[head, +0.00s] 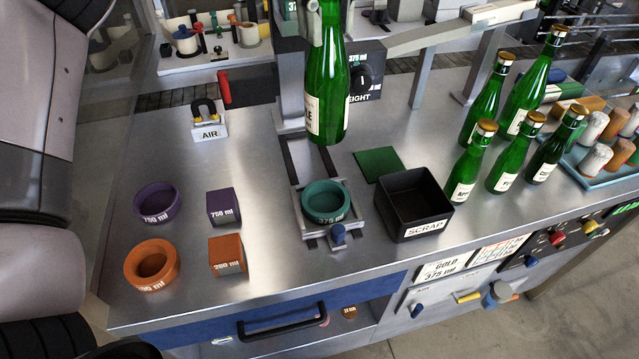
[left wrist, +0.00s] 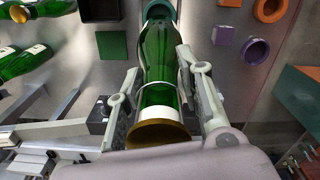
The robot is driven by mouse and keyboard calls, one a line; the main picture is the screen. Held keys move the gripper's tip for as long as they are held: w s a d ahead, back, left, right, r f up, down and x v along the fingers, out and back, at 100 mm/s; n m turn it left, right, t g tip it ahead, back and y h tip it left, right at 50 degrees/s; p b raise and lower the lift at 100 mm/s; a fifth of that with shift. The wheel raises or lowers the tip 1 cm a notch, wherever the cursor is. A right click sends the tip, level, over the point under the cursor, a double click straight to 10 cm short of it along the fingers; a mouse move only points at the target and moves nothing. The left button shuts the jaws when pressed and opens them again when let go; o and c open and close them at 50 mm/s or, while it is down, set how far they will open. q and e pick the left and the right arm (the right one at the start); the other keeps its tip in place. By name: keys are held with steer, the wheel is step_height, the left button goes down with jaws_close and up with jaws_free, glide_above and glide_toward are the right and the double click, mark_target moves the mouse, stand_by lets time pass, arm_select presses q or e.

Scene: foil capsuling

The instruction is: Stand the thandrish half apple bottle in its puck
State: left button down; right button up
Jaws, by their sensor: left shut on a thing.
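The green half bottle (head: 327,85) with a cream label hangs upright in the head view, its top cut off by the frame edge. My left gripper (head: 315,12) is shut on its upper part. In the left wrist view the fingers (left wrist: 160,68) lie on both sides of the bottle (left wrist: 157,48), its gold-brown top nearest the camera. The teal 375 ml puck (head: 309,211) sits on the metal slide, below the bottle in the head view and apart from it. It also shows past the bottle's base in the left wrist view (left wrist: 158,6). My right gripper is not in view.
A black scrap bin (head: 400,222) stands right of the puck. Purple (head: 156,202) and orange (head: 151,265) rings and matching blocks lie left. Several green bottles (head: 467,175) stand at the right. A weight unit (head: 366,80) is behind the held bottle.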

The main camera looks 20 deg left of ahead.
mark_target(329, 64)
arm_select(q)
steer(key=shift+w, duration=0.1)
steer(key=f, duration=0.3)
steer(key=f+b, duration=0.1)
steer(key=f, duration=0.2)
steer(key=shift+s+d+f, duration=0.1)
steer(key=shift+s+f, duration=0.1)
steer(key=shift+f, duration=0.15)
step_height(329, 64, down, 7)
steer(key=shift+w+r+p, duration=0.15)
steer(key=shift+p, duration=0.4)
steer(key=shift+f, duration=1.15)
step_height(329, 64, down, 4)
steer(key=shift+r+p, duration=0.25)
steer(key=shift+p, duration=0.4)
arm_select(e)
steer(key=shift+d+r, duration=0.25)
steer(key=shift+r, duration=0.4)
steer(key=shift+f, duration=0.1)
arm_select(q)
steer(key=c, duration=1.5)
jaws_free()
steer(key=shift+f, duration=0.15)
steer(key=shift+c, duration=0.2)
steer(key=o, duration=0.4)
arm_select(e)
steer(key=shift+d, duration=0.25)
